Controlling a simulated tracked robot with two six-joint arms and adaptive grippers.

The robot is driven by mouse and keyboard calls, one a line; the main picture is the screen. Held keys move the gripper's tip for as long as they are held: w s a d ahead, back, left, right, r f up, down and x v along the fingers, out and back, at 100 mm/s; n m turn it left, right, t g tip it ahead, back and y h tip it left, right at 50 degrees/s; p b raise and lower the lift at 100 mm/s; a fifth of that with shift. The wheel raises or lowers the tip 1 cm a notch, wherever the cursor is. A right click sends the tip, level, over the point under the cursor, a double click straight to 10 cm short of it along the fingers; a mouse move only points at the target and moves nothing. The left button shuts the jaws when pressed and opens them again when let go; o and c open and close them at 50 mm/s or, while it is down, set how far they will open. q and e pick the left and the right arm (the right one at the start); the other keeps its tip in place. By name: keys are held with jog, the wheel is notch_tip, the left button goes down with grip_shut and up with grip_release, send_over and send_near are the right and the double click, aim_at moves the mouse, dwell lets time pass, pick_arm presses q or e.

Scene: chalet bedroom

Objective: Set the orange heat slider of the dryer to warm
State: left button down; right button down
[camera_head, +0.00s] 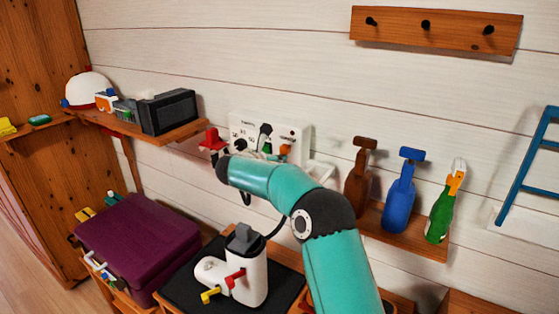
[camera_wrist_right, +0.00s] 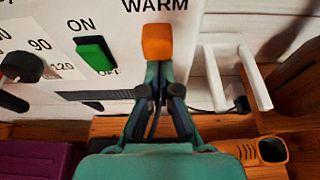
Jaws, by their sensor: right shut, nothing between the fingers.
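The dryer panel (camera_head: 297,132) is a white box on the wall, partly hidden by my right arm. Its orange heat slider (camera_head: 285,150) shows just above the arm. In the wrist view the slider (camera_wrist_right: 157,42) sits directly under the word WARM; its lower end is hidden behind my fingers. My right gripper (camera_wrist_right: 160,94) is shut and empty, with its fingertips just below the slider; I cannot tell whether they touch it. In the head view this gripper is mostly hidden behind my arm. My left gripper is in neither view.
A green ON/OFF switch (camera_wrist_right: 95,54) and a black dial (camera_wrist_right: 22,67) are left of the slider. A white bracket (camera_wrist_right: 235,72) stands close on its right. A purple case (camera_head: 138,240) is lower left.

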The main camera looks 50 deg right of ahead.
notch_tip(320, 180, down, 5)
jog(key=b, duration=0.3)
jog(key=b+v, duration=0.2)
jog(key=v, duration=0.8)
jog(key=shift+r, duration=0.45)
jog(key=shift+f, duration=0.1)
